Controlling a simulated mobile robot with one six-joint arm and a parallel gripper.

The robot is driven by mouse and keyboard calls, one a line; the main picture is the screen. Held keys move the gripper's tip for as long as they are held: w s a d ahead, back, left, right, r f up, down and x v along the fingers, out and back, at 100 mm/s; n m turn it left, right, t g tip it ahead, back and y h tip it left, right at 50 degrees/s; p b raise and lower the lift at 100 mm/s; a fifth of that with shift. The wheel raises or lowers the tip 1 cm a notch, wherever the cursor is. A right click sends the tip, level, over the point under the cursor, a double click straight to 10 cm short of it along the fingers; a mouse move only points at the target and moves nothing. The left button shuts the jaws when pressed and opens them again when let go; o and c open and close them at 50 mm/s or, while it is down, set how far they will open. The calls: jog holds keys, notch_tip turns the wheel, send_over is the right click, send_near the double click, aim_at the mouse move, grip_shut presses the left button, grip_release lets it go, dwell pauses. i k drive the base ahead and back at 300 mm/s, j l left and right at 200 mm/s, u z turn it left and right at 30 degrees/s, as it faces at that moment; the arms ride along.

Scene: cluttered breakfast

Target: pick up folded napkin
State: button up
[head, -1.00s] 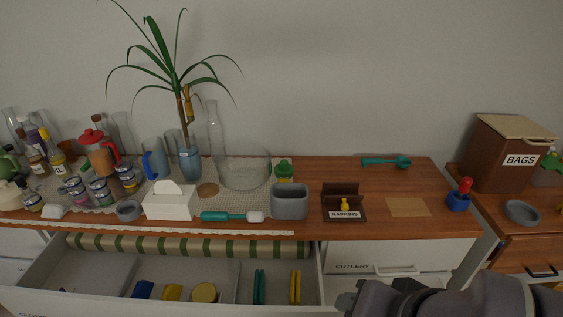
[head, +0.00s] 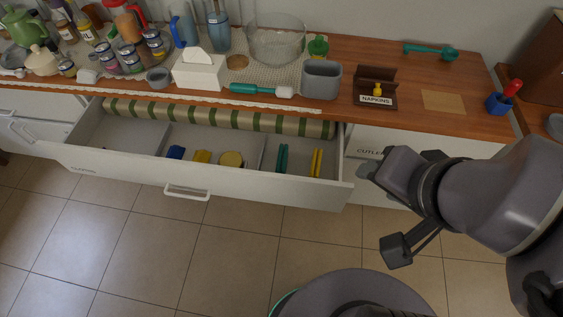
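I cannot tell for certain which thing is the folded napkin. A flat tan square (head: 443,102) lies on the wooden counter, right of a brown holder labelled NAPKINS (head: 376,100). The holder has a small yellow object on its front. In the open drawer lie a small blue piece (head: 175,153) and a yellow piece (head: 202,156), both partly hidden by the drawer front. My gripper (head: 382,210) is at the lower right, in front of the cabinet and right of the drawer. Its two fingers are spread apart with nothing between them.
The white drawer (head: 215,190) stands out over the tiled floor. It also holds a striped roll (head: 220,118), a round yellowish item (head: 231,159), and green and yellow sticks. A grey bin (head: 321,80) and tissue box (head: 199,72) stand on the counter, with crowded jars at left.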

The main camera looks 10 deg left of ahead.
aim_at(283, 160)
jog(key=i+j+u, duration=0.2)
jog(key=u, duration=0.15)
jog(key=i+j+u, duration=0.15)
jog(key=i+u, duration=0.2)
jog(key=k, duration=0.05)
